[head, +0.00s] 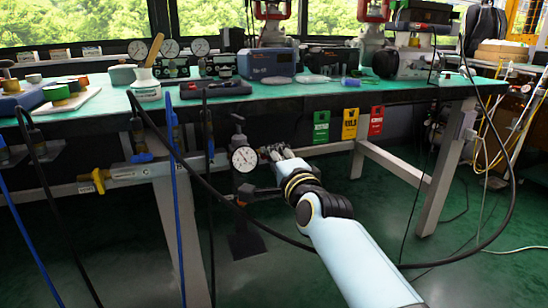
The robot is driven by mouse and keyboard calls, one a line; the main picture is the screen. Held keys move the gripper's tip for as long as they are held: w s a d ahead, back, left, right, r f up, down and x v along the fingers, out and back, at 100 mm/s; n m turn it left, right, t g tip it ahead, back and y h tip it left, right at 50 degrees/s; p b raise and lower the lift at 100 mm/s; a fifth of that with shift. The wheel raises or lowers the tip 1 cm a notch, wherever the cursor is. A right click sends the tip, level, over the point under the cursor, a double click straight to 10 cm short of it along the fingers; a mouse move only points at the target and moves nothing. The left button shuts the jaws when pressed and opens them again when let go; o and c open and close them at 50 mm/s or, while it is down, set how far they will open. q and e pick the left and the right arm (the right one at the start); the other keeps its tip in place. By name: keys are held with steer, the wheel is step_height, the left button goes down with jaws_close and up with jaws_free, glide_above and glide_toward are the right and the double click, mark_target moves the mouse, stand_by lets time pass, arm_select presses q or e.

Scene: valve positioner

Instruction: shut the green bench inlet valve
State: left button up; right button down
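The bench (300,92) has a green top. Under its left end, a valve with a yellow handle (99,181) sits on a pale horizontal pipe or rail. I cannot tell whether this valve is open or shut. No green valve handle is clearly visible. My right arm reaches in from the lower right, and its gripper (276,152) is below the bench edge, just right of a round dial gauge (243,158). The gripper is well to the right of the yellow handle and apart from it. Its fingers are too small to read. My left gripper is out of view.
Green (321,126), yellow (349,124) and red (376,121) tags hang under the bench edge. The dial gauge stands on a dark post. Instruments crowd the bench top.

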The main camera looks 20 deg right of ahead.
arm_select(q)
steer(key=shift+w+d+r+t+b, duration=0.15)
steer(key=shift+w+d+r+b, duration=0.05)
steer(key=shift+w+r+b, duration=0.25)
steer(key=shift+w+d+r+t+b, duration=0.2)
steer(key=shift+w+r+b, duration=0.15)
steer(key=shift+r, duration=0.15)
arm_select(e)
steer(key=n, duration=1.7)
steer(key=shift+s+f, duration=0.1)
steer(key=shift+f, duration=0.15)
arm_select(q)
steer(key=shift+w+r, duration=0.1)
arm_select(e)
steer(key=shift+n, duration=0.3)
steer(key=c, duration=1.5)
jaws_free()
steer(key=shift+c, duration=0.2)
steer(key=shift+o, duration=0.7)
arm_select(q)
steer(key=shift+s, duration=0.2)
arm_select(e)
steer(key=shift+r, duration=0.15)
